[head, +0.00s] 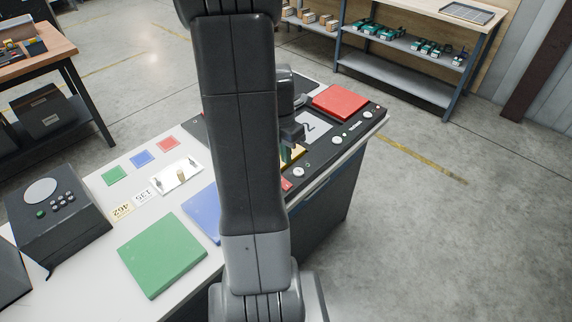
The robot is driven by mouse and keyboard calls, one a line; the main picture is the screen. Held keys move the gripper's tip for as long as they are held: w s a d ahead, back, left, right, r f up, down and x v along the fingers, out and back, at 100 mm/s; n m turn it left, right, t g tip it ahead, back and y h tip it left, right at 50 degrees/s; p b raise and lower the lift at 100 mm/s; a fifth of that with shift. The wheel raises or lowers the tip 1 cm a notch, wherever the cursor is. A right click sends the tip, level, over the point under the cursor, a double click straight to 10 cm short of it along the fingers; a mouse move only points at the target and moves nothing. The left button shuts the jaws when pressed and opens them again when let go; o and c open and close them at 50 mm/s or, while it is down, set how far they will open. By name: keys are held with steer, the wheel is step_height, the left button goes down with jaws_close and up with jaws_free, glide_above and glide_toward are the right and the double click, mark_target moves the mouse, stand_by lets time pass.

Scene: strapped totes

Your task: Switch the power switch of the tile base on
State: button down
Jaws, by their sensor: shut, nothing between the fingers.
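The tile base (322,152) is a long black panel on the bench, partly hidden behind my arm. It bears a red tile (340,101), a pale tile marked 2 (312,126) and a yellow piece (298,153), mostly hidden. Its front strip has white round knobs (336,140), a small green light (345,135) and a small red part (286,184) that may be the power switch; I cannot tell its position. My gripper (291,146) is shut and empty over the base, close to the yellow piece; contact cannot be told.
On the white bench top lie a large green tile (163,254), a blue tile (205,212) and a white plate (176,178) with small upright parts. A black box with buttons (57,217) stands at the left. Shelves (408,50) stand behind; floor at right is clear.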

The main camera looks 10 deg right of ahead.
steer(key=shift+s+d+r, duration=0.15)
steer(key=shift+r, duration=0.9)
steer(key=shift+s+d+r, duration=0.1)
steer(key=shift+d+r, duration=0.05)
steer(key=shift+r, duration=0.9)
steer(key=shift+f, duration=0.1)
